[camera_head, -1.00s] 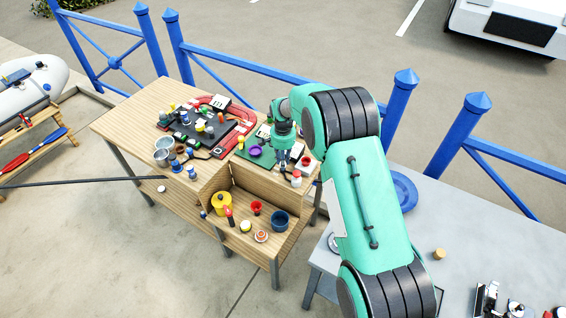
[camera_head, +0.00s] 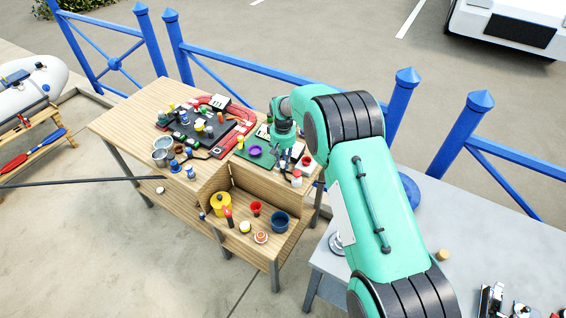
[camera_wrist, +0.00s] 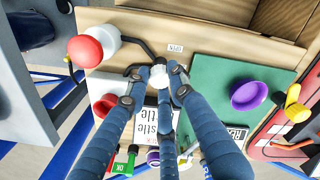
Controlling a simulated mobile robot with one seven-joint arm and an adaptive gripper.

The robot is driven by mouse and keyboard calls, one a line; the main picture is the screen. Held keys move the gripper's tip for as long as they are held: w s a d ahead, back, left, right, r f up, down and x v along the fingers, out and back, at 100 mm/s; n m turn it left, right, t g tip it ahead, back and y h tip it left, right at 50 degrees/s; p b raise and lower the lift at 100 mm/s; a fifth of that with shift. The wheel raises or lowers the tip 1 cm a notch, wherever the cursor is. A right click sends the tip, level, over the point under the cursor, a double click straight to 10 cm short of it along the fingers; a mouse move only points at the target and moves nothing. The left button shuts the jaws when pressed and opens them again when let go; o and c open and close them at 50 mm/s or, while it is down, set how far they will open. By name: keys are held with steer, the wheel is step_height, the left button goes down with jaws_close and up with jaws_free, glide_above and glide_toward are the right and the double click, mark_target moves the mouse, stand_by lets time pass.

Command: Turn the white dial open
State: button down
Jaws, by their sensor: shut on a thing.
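The white dial (camera_wrist: 159,75) is small and round, set on the wooden bench top, and shows in the wrist view between my blue fingertips. My gripper (camera_wrist: 157,79) is shut on it, with fingers on its left and right sides. A small white label (camera_wrist: 175,48), apparently reading OPEN, lies just beyond the dial. In the head view my gripper (camera_head: 284,161) reaches down to the right part of the bench, beside the green board (camera_head: 250,151). The dial itself is hidden there by the gripper and arm.
A purple bowl-shaped knob (camera_wrist: 249,96) sits on the green board to the right, near a yellow handle (camera_wrist: 296,104). The lower shelf holds a yellow pot (camera_head: 220,203) and a blue cup (camera_head: 280,220).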

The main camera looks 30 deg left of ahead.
mark_target(283, 163)
steer(key=shift+n, duration=1.2)
steer(key=c, duration=1.5)
jaws_free()
steer(key=shift+r, duration=0.15)
step_height(283, 163, up, 12)
steer(key=shift+f, duration=0.15)
